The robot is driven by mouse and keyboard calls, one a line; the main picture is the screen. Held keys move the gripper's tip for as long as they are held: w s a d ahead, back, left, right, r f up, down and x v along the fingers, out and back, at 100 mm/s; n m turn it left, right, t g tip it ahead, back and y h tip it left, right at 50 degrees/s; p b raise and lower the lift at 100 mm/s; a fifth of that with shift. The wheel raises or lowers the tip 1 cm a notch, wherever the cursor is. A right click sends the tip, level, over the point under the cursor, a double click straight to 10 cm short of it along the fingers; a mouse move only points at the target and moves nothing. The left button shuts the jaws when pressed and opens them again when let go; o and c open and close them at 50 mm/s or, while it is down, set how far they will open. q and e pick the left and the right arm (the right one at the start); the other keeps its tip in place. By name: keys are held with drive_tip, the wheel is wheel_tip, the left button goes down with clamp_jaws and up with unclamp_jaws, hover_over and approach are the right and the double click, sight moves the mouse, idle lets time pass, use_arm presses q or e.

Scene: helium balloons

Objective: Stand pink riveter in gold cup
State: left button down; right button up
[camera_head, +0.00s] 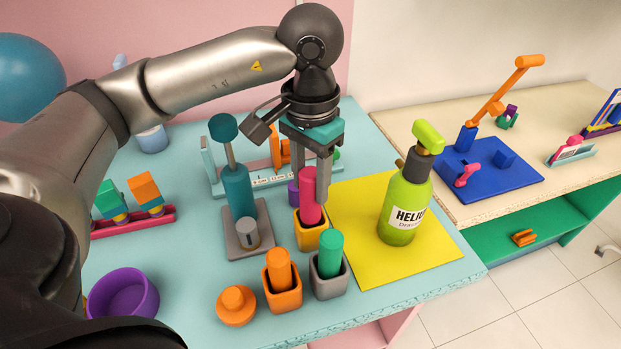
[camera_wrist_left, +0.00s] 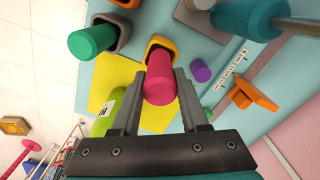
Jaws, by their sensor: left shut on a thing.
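The pink riveter (camera_head: 309,198) is an upright pink cylinder between the fingers of my left gripper (camera_head: 316,160). Its lower end is at the gold cup (camera_head: 309,238), a small square yellow-orange cup on the pale blue table. The lower end looks inside the cup's opening; whether it rests on the bottom is hidden. In the left wrist view the pink riveter (camera_wrist_left: 158,86) shows between the two fingers of the left gripper (camera_wrist_left: 158,78), with the gold cup (camera_wrist_left: 157,42) behind it. My left gripper is shut on the riveter. My right gripper is not in view.
An orange cup (camera_head: 283,297) with an orange peg and a grey cup (camera_head: 329,284) with a teal peg stand in front. A teal pump (camera_head: 238,190) stands left. A green helium bottle (camera_head: 405,205) stands on a yellow mat (camera_head: 440,255) at right. A purple bowl (camera_head: 123,293) is front left.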

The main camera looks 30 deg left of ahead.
use_arm(q)
drive_tip(key=shift+b, duration=0.3)
idle(0.5)
drive_tip(key=shift+f, duration=0.15)
drive_tip(key=shift+f+b, duration=0.65)
drive_tip(key=shift+b, duration=0.25)
drive_tip(key=shift+f, duration=0.1)
drive_tip(key=shift+b, duration=0.3)
idle(0.3)
idle(0.4)
